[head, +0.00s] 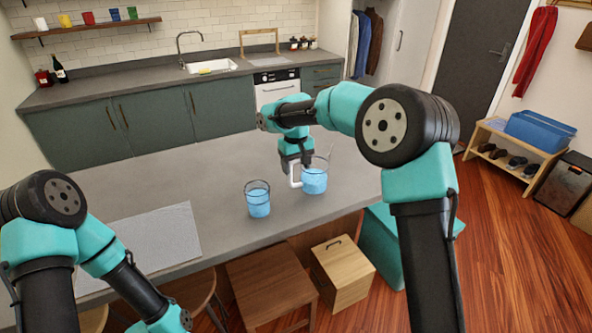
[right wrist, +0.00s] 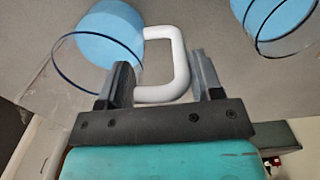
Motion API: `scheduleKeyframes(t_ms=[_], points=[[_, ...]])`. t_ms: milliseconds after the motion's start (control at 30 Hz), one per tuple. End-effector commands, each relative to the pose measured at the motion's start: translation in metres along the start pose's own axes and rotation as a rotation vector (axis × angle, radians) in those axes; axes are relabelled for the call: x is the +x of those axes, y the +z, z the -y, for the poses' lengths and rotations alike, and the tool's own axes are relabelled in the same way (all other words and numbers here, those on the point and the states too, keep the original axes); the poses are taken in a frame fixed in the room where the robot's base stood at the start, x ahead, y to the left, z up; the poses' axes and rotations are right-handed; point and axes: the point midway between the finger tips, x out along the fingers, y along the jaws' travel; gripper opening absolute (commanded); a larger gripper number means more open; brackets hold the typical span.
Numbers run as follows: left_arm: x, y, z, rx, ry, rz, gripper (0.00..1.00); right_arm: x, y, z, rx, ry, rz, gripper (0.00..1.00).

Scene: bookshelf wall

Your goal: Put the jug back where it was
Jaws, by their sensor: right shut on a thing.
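The jug (head: 316,181) is clear with blue liquid in it and a white handle on its left side. It looks upright over the table near its front edge; I cannot tell whether its base touches the table. My right gripper (head: 297,165) is above the handle and shut on it. In the right wrist view the white handle (right wrist: 181,62) lies between the fingers of the gripper (right wrist: 162,78), with the jug (right wrist: 112,32) at upper left. My left arm shows at lower left in the head view, but its gripper is out of view.
A glass of blue liquid (head: 258,203) stands left of the jug, a small gap away; it also shows in the right wrist view (right wrist: 270,14). A pale mat (head: 145,245) lies on the table's left part. The grey table (head: 205,180) is clear behind the glass.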

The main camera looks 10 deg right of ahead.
Motion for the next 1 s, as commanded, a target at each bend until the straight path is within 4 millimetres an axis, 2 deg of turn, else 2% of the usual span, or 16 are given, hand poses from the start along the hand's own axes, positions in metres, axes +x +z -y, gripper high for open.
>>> scheduleKeyframes(t_ms=[167, 567, 600, 867, 1000], points=[[0.000, 0.000, 0.000, 0.000, 0.000, 0.000, 0.00, 0.017, 0.000, 0.000, 0.000, 0.001, -0.002, 0.03], [0.000, 0.000, 0.000, 0.000, 0.000, 0.000, 0.00, 0.020, 0.000, 0.000, 0.000, 0.000, -0.003, 0.03], [0.000, 0.000, 0.000, 0.000, 0.000, 0.000, 0.00, 0.021, 0.000, 0.000, 0.000, 0.000, -0.001, 0.61], [0.000, 0.000, 0.000, 0.000, 0.000, 0.000, 0.00, 0.021, 0.000, 0.000, 0.000, 0.000, -0.001, 0.85], [0.000, 0.000, 0.000, 0.000, 0.000, 0.000, 0.00, 0.021, 0.000, 0.000, 0.000, 0.000, -0.001, 0.85]])
